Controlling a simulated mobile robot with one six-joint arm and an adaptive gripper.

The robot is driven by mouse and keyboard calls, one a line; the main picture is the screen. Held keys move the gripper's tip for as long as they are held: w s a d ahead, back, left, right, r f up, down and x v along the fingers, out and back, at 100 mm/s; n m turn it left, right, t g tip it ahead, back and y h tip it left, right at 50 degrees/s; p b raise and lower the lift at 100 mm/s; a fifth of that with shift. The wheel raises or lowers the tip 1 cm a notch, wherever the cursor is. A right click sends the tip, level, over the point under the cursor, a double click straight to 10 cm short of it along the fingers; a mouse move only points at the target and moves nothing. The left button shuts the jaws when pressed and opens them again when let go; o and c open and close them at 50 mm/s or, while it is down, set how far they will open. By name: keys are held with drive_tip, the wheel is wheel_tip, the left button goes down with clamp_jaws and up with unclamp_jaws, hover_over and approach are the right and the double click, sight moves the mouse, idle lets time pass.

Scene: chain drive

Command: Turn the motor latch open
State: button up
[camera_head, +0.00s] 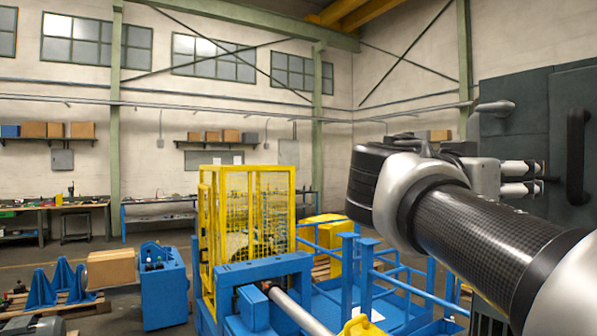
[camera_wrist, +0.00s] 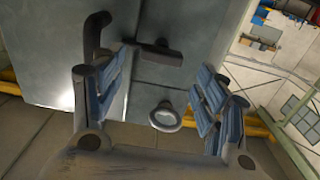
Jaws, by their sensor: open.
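A grey cabinet (camera_head: 540,130) stands at the right of the head view and fills the upper middle of the wrist view (camera_wrist: 185,20). A pale lever-like part (camera_head: 494,107) sticks out at its left edge. A black bar handle (camera_head: 577,155) is on its front. No part is clearly recognisable as the motor latch. In the wrist view, a short dark bar (camera_wrist: 158,53) and a pale ring-ended part (camera_wrist: 166,117) show between the fingers. My gripper (camera_wrist: 164,84) is open and faces the cabinet, apparently empty. Its gap to these parts cannot be judged.
My arm crosses the right of the head view. A yellow mesh cage (camera_head: 248,215) and a blue frame (camera_head: 262,268) stand at the middle. A blue block (camera_head: 163,290) is to the left. Workbenches (camera_head: 35,222) line the far wall. Open floor lies between.

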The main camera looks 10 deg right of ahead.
sight(528, 178)
drive_tip(key=x, duration=0.4)
drive_tip(key=shift+w+d, duration=0.25)
drive_tip(key=shift+d, duration=0.1)
drive_tip(key=c, duration=1)
